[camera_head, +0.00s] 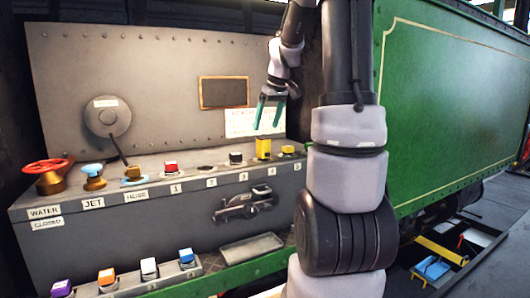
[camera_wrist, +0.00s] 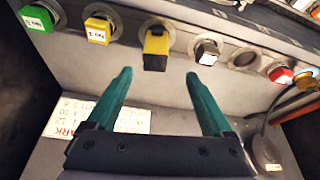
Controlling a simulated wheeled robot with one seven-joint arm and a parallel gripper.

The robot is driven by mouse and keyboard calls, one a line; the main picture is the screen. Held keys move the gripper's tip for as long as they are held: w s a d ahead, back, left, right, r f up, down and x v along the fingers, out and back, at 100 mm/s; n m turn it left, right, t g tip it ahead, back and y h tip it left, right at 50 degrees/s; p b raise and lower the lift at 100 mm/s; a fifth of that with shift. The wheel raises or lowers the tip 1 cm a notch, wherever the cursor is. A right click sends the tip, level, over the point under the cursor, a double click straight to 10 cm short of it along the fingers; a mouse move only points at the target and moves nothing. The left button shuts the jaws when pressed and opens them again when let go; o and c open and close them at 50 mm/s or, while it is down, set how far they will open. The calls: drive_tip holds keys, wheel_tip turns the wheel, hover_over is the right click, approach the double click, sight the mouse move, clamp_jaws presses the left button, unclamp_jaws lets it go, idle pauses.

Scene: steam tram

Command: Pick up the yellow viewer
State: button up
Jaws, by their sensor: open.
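The yellow viewer (camera_head: 263,148) is a tall yellow block standing on the grey ledge, near the right end of a row of fittings. In the wrist view the yellow viewer (camera_wrist: 156,44) shows a dark lower end and sits in a round socket. My gripper (camera_head: 270,112) has teal fingers, which are open and empty, above the viewer in the head view. In the wrist view my gripper (camera_wrist: 158,75) has its fingers spread wide, with the viewer beyond the tips and between them in the picture. No contact shows.
A smaller labelled yellow block (camera_wrist: 98,30) and a green block (camera_wrist: 37,18) sit left of the viewer in the wrist view. A dark block (camera_wrist: 207,52) sits close on its right. A riveted panel (camera_head: 160,90) rises behind the ledge. A green tank wall (camera_head: 455,100) stands at right.

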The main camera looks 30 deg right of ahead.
sight(261, 147)
drive_tip(key=x, duration=1.1)
drive_tip(key=shift+d, duration=0.3)
drive_tip(key=shift+r, duration=0.1)
clamp_jaws()
